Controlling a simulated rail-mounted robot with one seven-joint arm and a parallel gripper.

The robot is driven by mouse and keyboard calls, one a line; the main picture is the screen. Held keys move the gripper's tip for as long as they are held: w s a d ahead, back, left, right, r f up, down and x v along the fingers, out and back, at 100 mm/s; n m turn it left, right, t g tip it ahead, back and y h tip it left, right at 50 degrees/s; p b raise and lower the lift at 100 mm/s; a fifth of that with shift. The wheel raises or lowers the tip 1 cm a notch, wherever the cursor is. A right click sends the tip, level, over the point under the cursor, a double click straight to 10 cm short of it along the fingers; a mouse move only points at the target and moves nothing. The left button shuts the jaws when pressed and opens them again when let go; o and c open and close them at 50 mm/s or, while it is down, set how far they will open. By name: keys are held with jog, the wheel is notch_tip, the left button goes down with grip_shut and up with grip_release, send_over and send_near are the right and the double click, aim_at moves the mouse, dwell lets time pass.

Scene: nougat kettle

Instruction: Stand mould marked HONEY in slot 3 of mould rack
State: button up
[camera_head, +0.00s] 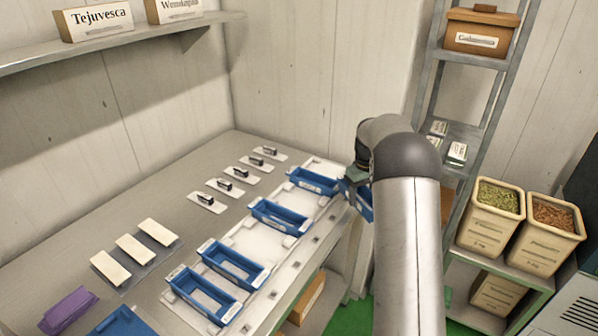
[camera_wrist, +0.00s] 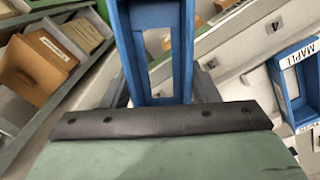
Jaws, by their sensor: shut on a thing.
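My gripper (camera_wrist: 160,92) is shut on a blue open-framed mould (camera_wrist: 124,40), whose name label I cannot read. In the head view this mould (camera_head: 364,208) shows beside the rack's right edge, mostly hidden by my arm. The white mould rack (camera_head: 318,232) lies along the table's right side, with several blue moulds across it. A bare stretch shows between its second (camera_head: 280,216) and third (camera_head: 233,264) moulds from the back. In the wrist view, a mould marked MAPLE (camera_wrist: 283,88) is at right, and a "4" label shows on a pale surface.
Small white plates with dark handles (camera_head: 232,187) and cream blocks (camera_head: 133,248) lie left of the rack. A purple block (camera_head: 68,310) is at front left. A metal shelf unit (camera_head: 425,90) and ingredient bins (camera_head: 490,215) stand at right.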

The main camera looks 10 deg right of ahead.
jog(key=w+a+n+p, duration=0.1)
jog(key=w+a+n, duration=0.1)
jog(key=a, duration=0.3)
jog(key=w+a+n+p, duration=0.1)
jog(key=w+a+n, duration=0.1)
jog(key=w+a, duration=0.2)
jog(key=w+a+n+p, duration=0.1)
jog(key=w+a+n, duration=0.1)
jog(key=a, duration=0.6)
jog(key=shift+w+a+r+n, duration=0.15)
jog(key=shift+w, duration=0.3)
jog(key=shift+w+a+r+n, duration=0.1)
jog(key=shift+w+n, duration=0.05)
jog(key=shift+w, duration=0.25)
jog(key=shift+a+f, duration=0.1)
jog(key=shift+f, duration=0.05)
jog(key=b, duration=0.3)
send_over(299, 204)
jog(key=shift+a+f, duration=0.15)
jog(key=shift+f, duration=2.1)
jog(key=shift+f, duration=0.6)
jog(key=o, duration=1.7)
jog(key=shift+s, duration=0.1)
jog(key=shift+c, duration=0.2)
